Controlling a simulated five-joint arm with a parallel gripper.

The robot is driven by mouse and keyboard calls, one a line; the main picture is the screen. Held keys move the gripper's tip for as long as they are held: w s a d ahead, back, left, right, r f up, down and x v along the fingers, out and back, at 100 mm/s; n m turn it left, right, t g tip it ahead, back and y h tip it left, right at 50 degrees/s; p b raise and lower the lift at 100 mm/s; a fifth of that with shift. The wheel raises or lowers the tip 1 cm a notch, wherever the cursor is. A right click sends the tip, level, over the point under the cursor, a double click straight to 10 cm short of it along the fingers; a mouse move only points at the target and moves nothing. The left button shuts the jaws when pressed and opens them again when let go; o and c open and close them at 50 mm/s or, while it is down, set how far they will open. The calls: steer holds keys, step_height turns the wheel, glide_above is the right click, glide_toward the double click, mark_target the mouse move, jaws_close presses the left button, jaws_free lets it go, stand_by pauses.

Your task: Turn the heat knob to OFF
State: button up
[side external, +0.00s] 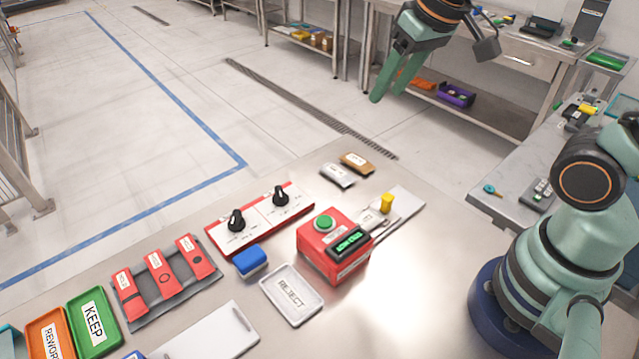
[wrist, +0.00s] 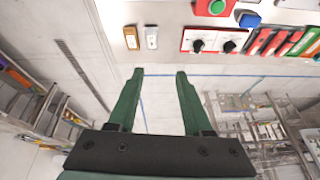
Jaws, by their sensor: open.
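Two black knobs stand on a red-edged white panel (side external: 259,216) on the steel table. One is the left knob (side external: 236,220), the other the right knob (side external: 281,196). Their labels are too small to read, so I cannot tell which is the heat knob. In the wrist view the same panel shows at the upper right, with one knob (wrist: 198,45) and the other (wrist: 229,46). My gripper (side external: 388,99) is raised in the air behind the table, well apart from the panel. It is open and empty, and its two green fingers (wrist: 158,75) point toward the table side in the wrist view.
A red box with a green button (side external: 323,223), a blue block (side external: 250,261) and a REJECT tray (side external: 291,295) stand close in front of the panel. Red tagged pieces (side external: 160,273) lie to its left. A white block (side external: 337,175) and a brown block (side external: 357,163) lie behind right.

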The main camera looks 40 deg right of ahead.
steer(key=w+a+f+m+g, duration=0.25)
steer(key=w+a, duration=0.35)
steer(key=w, duration=0.3)
steer(key=m+g, duration=0.1)
steer(key=g, duration=0.1)
glide_above(280, 191)
step_height(280, 191, down, 9)
step_height(280, 191, down, 12)
steer(key=shift+r, duration=0.15)
jaws_close()
